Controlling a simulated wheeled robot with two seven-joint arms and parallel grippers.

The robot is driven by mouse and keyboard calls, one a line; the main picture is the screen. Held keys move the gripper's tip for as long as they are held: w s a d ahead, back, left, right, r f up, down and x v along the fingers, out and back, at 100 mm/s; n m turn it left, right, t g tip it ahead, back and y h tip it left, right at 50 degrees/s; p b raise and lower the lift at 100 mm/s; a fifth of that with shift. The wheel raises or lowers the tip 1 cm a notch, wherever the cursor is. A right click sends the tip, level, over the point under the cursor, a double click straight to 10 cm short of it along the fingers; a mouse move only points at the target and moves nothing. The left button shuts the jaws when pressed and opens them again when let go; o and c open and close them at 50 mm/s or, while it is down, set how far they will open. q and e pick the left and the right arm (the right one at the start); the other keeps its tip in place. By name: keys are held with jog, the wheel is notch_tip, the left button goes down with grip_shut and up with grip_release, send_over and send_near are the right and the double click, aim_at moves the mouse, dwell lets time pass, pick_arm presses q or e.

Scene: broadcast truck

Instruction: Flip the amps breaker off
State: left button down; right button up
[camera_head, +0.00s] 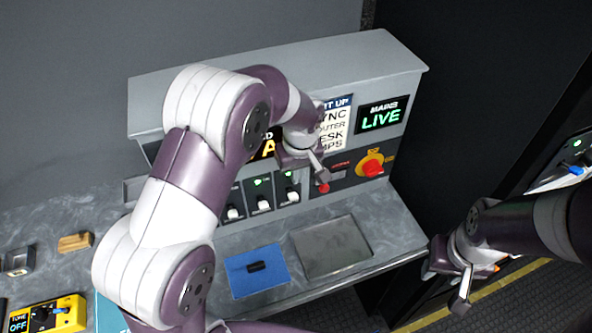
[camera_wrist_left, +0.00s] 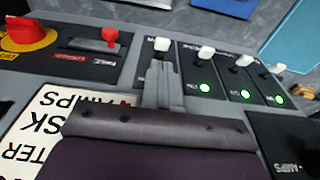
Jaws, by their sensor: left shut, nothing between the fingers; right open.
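Several breakers with white toggles stand in a row on the console's sloped panel. In the head view the rightmost toggle (camera_head: 292,195) and its neighbour (camera_head: 262,205) show green lights above them. The breaker labels are too small to read, so I cannot tell by label which is amps. My left gripper (camera_head: 322,178) is shut and empty, just right of the row. In the left wrist view its closed fingertips (camera_wrist_left: 162,78) lie just in front of the leftmost toggle (camera_wrist_left: 161,44), hiding part of that breaker; contact is unclear. My right gripper (camera_head: 446,285) is open, off the console's right end.
A red rotary knob (camera_head: 372,167) and a red-tipped switch (camera_wrist_left: 110,36) sit beside the breakers. A printed sign (camera_head: 335,125) and a green "MAINS LIVE" display (camera_head: 382,115) are above. A blue mat (camera_head: 257,282) and a metal tray (camera_head: 332,247) lie on the counter.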

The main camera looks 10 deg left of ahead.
aim_at(294, 196)
pick_arm(q)
jog(key=f, duration=0.2)
jog(key=f+p, duration=0.1)
jog(key=f, duration=0.1)
jog(key=w+a+f, duration=0.1)
jog(key=f, duration=0.1)
jog(key=shift+w+f+p, duration=0.1)
jog(key=shift+f+p, duration=0.25)
jog(key=shift+p, duration=0.05)
jog(key=shift+d+f, duration=0.1)
jog(key=shift+f, duration=0.1)
jog(key=shift+s, duration=0.3)
jog(key=shift+w+f, duration=0.15)
jog(key=shift+d+b, duration=0.1)
jog(key=shift+b, duration=0.25)
pick_arm(e)
jog(key=shift+a+r, duration=0.1)
jog(key=shift+r, duration=0.75)
pick_arm(q)
jog(key=shift+s, duration=0.25)
